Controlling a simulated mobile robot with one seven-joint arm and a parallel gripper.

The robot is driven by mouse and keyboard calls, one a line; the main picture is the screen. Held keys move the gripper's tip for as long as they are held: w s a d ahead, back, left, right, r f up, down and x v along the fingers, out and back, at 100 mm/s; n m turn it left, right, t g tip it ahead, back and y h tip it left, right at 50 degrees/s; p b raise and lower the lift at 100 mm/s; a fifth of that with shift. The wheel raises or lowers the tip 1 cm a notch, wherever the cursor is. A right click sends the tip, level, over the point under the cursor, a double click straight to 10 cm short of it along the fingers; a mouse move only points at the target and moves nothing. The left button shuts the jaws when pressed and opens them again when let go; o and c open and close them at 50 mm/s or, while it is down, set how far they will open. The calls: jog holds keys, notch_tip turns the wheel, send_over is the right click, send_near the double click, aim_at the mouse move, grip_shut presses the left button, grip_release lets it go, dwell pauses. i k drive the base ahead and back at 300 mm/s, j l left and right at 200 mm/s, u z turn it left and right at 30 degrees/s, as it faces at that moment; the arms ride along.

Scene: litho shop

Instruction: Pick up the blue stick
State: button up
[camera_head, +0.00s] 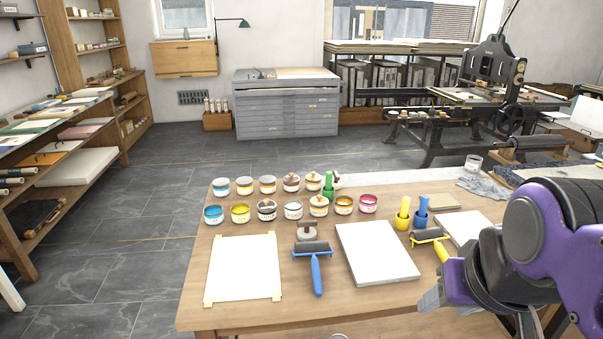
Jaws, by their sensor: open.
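The blue stick (422,205) stands upright on the wooden table, right of the middle, with a wider blue part at its foot. A similar yellow stick (404,207) stands close to its left. My gripper (431,297) shows at the lower right, at the end of my purple arm, nearer the camera than the blue stick and apart from it. The gripper is open, and I see nothing held in it. Its fingers are seen side-on, so the gap between them is hard to make out.
A yellow-handled roller (428,236) lies just in front of the blue stick. A blue-handled roller (316,268), a white block (377,253) and a taped sheet (243,267) lie further left. A green stick (328,186) and several ink tins (293,210) stand behind.

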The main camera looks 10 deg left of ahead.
aim_at(425, 198)
jog(key=i+l+u, duration=0.1)
jog(key=l, duration=0.25)
jog(key=i+l+u, duration=0.1)
jog(key=i+l, duration=0.2)
jog(key=i+l+u, duration=0.1)
jog(key=l, duration=0.35)
jog(key=i, duration=0.05)
